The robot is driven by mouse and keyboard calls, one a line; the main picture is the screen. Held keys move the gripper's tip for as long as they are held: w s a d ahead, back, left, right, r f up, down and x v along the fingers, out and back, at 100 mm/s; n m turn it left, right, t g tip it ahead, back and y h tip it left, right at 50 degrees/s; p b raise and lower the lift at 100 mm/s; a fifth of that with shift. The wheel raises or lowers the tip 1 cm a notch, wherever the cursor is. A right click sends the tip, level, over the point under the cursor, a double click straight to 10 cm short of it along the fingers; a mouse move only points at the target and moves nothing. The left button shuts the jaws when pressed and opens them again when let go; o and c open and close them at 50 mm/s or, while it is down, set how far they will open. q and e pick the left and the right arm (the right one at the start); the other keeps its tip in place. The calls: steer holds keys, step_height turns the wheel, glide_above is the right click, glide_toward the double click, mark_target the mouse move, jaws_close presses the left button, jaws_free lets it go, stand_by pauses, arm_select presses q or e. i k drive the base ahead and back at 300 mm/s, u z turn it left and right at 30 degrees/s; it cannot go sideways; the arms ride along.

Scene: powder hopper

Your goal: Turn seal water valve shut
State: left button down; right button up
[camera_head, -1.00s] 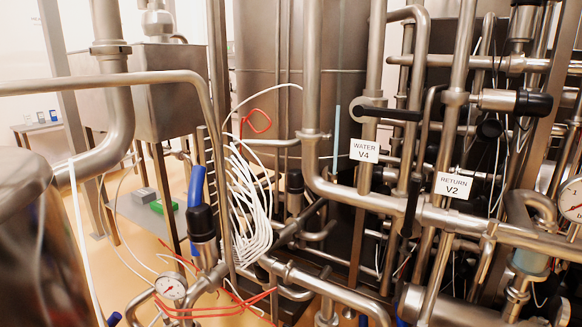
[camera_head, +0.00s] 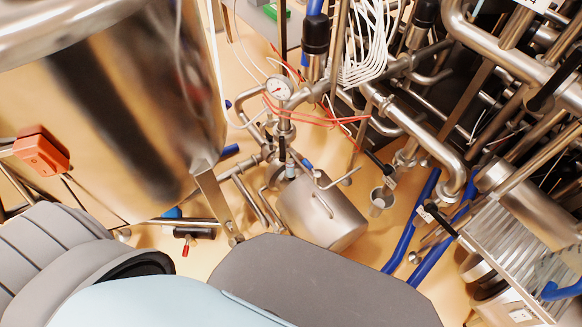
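No readable label marks the seal water valve, so I cannot tell which valve it is. One valve with a black lever handle (camera_head: 379,163) sits low among the steel pipes, right of centre. A second black lever handle (camera_head: 441,220) lies further right beside blue hoses. A small valve with a red tip (camera_head: 185,247) is on a low pipe at the lower left. Small white tags near the black levers are too small to read. Neither of my grippers shows; only grey and pale blue parts of my own body fill the lower edge.
A large steel tank (camera_head: 110,110) with a red box (camera_head: 41,151) stands at left. A pressure gauge (camera_head: 279,89), a steel cylinder (camera_head: 322,212), a metal cup (camera_head: 382,201) and blue hoses (camera_head: 411,225) crowd the middle. Tan floor (camera_head: 345,262) shows between them.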

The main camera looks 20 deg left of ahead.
mark_target(318, 176)
steer(key=u, duration=0.8)
steer(key=k, duration=0.75)
steer(key=z, duration=0.8)
